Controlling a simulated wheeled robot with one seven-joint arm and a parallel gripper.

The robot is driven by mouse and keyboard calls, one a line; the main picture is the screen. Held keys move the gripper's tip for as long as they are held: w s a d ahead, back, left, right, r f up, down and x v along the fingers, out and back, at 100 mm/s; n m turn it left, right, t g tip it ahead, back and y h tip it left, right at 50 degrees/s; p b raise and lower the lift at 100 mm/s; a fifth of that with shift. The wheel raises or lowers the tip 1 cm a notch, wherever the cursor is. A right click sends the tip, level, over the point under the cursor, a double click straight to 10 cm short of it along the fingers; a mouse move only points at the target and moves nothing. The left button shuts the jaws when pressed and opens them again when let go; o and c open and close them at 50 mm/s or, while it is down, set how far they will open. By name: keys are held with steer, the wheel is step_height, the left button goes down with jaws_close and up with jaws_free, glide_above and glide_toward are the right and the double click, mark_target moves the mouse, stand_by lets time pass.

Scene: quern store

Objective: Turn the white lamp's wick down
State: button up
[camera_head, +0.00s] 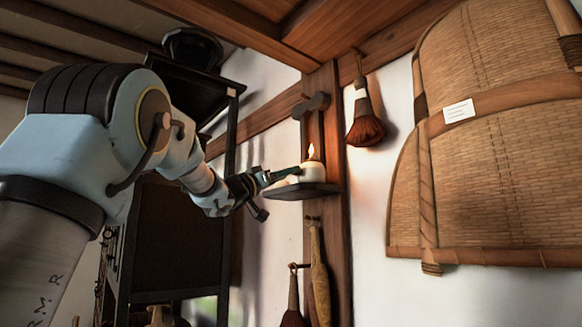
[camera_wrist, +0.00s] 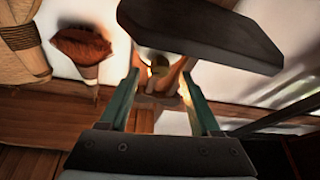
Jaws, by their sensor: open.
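The white lamp (camera_head: 313,172) stands on a small dark shelf (camera_head: 302,191) fixed to a wooden post, and its small flame (camera_head: 311,151) is lit. My gripper (camera_head: 293,173) reaches in from the left, its green fingers level with the lamp and close to its left side. In the wrist view, which looks upside down, my gripper (camera_wrist: 160,78) is open, with a gap between the fingers. A warm glow and a small rounded shape lie in that gap, near the dark shelf (camera_wrist: 200,32). The wick control cannot be made out, and contact with the lamp cannot be told.
A hand brush (camera_head: 364,118) hangs right of the post; it also shows in the wrist view (camera_wrist: 82,45). Other tools (camera_head: 319,275) hang below the shelf. A large woven panel (camera_head: 500,150) is on the right wall. A dark rack (camera_head: 180,235) stands behind my arm.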

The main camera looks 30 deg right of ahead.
steer(key=x, duration=0.2)
steer(key=shift+w+d+r+p, duration=0.1)
steer(key=shift+d+p, duration=0.15)
steer(key=shift+p, duration=0.1)
steer(key=shift+c, duration=0.2)
jaws_close()
